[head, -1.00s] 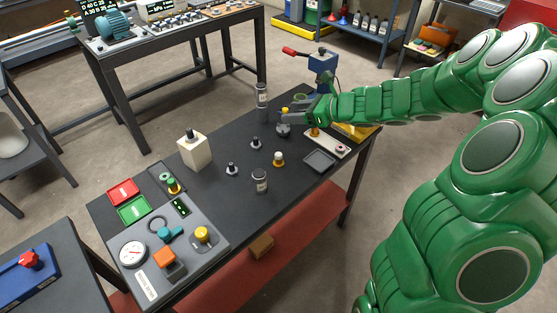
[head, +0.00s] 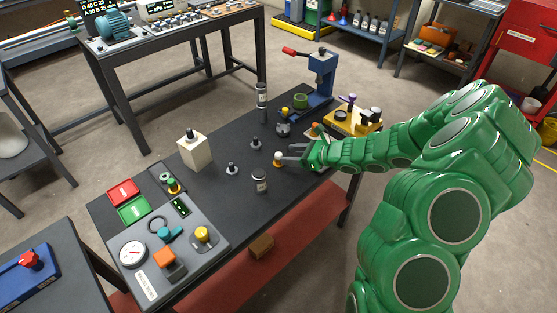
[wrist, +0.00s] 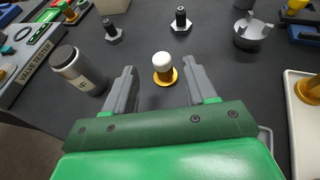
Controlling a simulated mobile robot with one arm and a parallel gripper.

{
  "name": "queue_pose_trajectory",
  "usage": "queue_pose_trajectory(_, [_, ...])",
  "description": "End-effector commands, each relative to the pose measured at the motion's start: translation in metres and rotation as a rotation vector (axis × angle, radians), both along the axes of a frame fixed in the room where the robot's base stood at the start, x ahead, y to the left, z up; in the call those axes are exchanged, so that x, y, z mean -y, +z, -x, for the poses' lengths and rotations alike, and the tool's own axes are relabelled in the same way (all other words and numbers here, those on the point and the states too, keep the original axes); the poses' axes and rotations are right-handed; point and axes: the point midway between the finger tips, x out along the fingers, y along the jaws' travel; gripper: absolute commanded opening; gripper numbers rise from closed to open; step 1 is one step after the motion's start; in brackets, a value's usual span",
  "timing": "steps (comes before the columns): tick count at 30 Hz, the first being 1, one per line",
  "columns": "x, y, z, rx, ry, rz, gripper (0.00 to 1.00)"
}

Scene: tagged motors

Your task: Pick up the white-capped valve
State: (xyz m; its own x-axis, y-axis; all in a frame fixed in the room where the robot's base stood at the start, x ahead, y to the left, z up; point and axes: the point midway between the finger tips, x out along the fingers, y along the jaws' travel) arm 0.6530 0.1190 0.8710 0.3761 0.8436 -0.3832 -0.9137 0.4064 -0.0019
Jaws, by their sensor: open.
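The white-capped valve (wrist: 163,65) stands upright on the dark bench top, with a white cap over a brass-coloured body and base. In the wrist view it is between and just beyond the tips of my open gripper (wrist: 161,78), with space on both sides. In the head view the valve (head: 278,159) is just left of my gripper (head: 292,153), whose fingers point towards it. The gripper holds nothing.
A labelled grey canister (wrist: 78,70) stands close to the left finger. Dark-topped valves (wrist: 181,20) and (wrist: 111,32) stand beyond. A grey round part (wrist: 252,34) is at the far right, and a white tray (wrist: 297,120) is at the right edge.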

Motion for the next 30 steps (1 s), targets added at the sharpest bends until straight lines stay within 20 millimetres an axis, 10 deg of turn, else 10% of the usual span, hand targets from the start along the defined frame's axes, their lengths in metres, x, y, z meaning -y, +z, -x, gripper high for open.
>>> queue_pose_trajectory(30, [-0.062,-0.031,-0.029,-0.001,0.0,0.0,0.56])
